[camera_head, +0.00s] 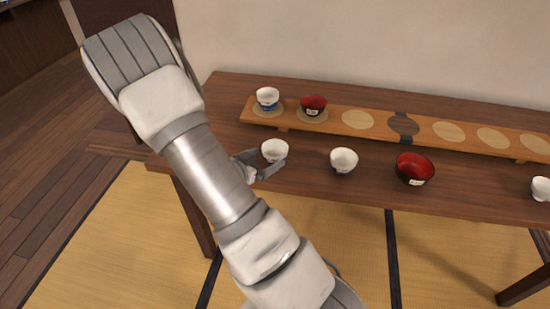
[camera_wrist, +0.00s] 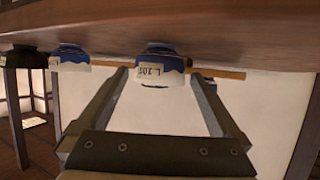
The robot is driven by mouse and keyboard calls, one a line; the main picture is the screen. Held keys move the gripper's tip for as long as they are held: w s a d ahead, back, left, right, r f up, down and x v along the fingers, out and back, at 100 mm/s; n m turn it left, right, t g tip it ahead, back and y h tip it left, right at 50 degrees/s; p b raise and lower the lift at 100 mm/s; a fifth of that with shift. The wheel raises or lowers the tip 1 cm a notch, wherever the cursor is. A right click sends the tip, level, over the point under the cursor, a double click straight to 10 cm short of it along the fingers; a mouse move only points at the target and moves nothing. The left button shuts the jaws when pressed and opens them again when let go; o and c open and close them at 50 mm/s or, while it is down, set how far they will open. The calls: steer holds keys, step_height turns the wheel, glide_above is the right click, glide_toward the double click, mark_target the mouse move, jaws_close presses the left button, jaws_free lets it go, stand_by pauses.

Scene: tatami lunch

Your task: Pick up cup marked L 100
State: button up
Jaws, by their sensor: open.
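A small white cup (camera_head: 274,150) stands near the left front of the dark wooden table. My gripper (camera_head: 262,168) is open at its near side. In the wrist view, which is upside down, a blue-and-white cup (camera_wrist: 160,70) sits between the fingertips of my gripper (camera_wrist: 158,75). Its label starts "L 10"; the last digit is hard to read. I see room between cup and fingers; contact cannot be told. Another white cup (camera_head: 343,160) stands to the right, its label too small to read.
A raised wooden board (camera_head: 375,127) with round mats runs along the back. It bears a blue-and-white cup (camera_head: 267,99) and a red bowl (camera_head: 314,105). A larger red bowl (camera_head: 414,169) and a white cup (camera_head: 541,188) stand to the right. The table (camera_head: 465,200) is bare between them.

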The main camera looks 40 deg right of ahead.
mark_target(281, 150)
steer(key=b+x, duration=0.1)
steer(key=x, duration=0.4)
steer(key=shift+w+d+b, duration=0.1)
steer(key=shift+d+b, duration=0.2)
steer(key=shift+d, duration=0.05)
steer(key=c, duration=1.1)
steer(key=shift+o, duration=0.2)
steer(key=shift+r, duration=0.1)
